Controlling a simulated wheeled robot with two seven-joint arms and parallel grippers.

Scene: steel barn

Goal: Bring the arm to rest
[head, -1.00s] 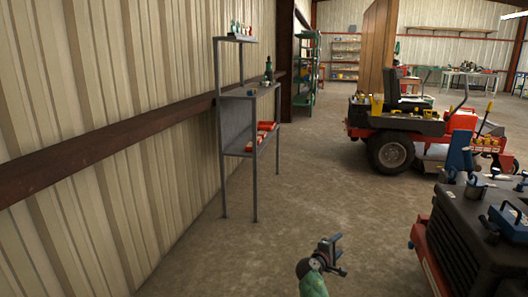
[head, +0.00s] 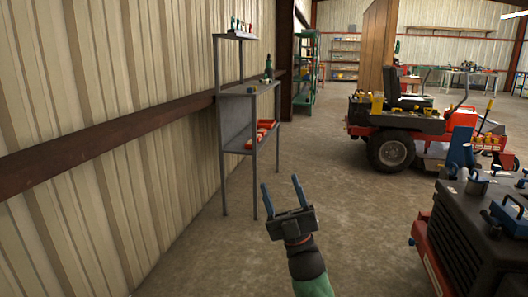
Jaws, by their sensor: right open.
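My right gripper (head: 284,197) is in the lower middle of the head view, at the end of my green and black arm. Its two blue fingers stand apart and point up and away, with nothing between them. It is over the bare concrete floor, in front of the grey metal shelf (head: 236,128) as seen from here. It touches nothing that I can see. My left gripper is not in the picture.
The shelf stands against the corrugated wall (head: 90,95) and holds bottles and red items. A red and black machine (head: 470,230) with blue-handled items is close at lower right. A red mower (head: 395,135) stands behind it. The middle floor (head: 320,150) is clear.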

